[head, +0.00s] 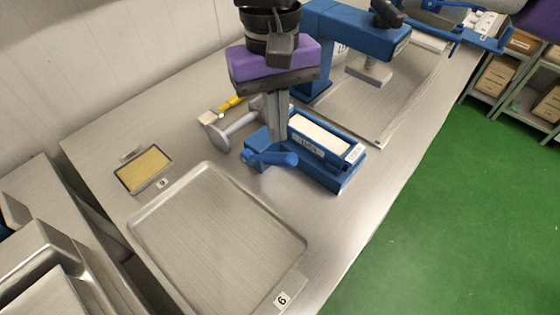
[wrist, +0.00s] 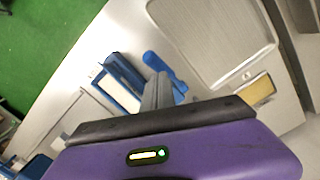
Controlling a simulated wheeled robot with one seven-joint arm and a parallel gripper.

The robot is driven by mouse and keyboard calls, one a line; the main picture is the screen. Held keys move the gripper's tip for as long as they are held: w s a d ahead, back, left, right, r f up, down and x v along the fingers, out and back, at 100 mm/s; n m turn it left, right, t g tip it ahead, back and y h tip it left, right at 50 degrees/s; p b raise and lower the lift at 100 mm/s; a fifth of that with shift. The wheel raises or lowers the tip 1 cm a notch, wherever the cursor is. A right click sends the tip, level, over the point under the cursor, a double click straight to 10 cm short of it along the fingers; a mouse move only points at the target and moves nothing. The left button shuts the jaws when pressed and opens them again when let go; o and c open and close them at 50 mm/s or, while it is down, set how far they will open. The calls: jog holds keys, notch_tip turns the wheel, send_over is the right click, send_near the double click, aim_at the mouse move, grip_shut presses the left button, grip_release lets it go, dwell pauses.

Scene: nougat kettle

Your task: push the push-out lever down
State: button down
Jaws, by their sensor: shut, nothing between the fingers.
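The push-out lever (head: 272,158) is a blue bar with a rounded grip at the near-left end of a blue mould box (head: 345,180). It also shows in the wrist view (wrist: 153,61), partly hidden by the fingers. The box holds a long white block (head: 320,134). My gripper (head: 279,138) points down with its grey fingers together and empty. The fingertips overlap the lever end of the box in the head view, just above the lever in the picture. I cannot tell if they touch it.
A grey T-shaped handle (head: 233,128) and a yellow-handled tool (head: 231,103) lie left of my fingers. An empty metal tray (head: 215,230) is in front. A small yellow-filled tray (head: 144,168) lies left. A blue press (head: 360,35) stands behind.

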aim_at(278, 158)
jog(key=shift+s+d+f+b, duration=0.1)
jog(key=shift+s+f+b, duration=0.1)
jog(key=shift+f+b, duration=1.2)
jog(key=shift+f+p, duration=0.4)
jog(key=shift+f, duration=0.1)
jog(key=shift+f, duration=0.25)
jog(key=shift+f+b, duration=1.35)
jog(key=shift+f, duration=0.6)
jog(key=shift+r, duration=0.1)
jog(key=w, duration=0.1)
jog(key=w+a+r+p, duration=0.1)
jog(key=shift+w+a, duration=0.1)
jog(key=shift+w, duration=0.3)
